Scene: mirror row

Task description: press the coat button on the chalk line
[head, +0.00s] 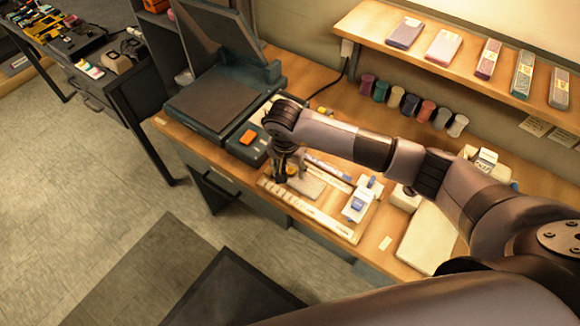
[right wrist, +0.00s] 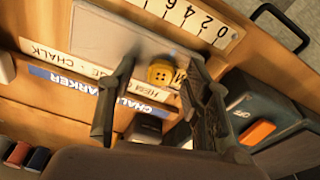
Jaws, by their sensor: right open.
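In the head view my right gripper (head: 282,172) points down over the workbench beside the button (head: 293,170). My left gripper is in neither view.
A dark machine with an orange button (head: 248,137) stands left of the gripper; its "OFF" side shows in the right wrist view. A ruler (head: 300,209) runs along the front edge. A blue and white holder (head: 360,203) stands to the right. Several spools (head: 411,105) line the back.

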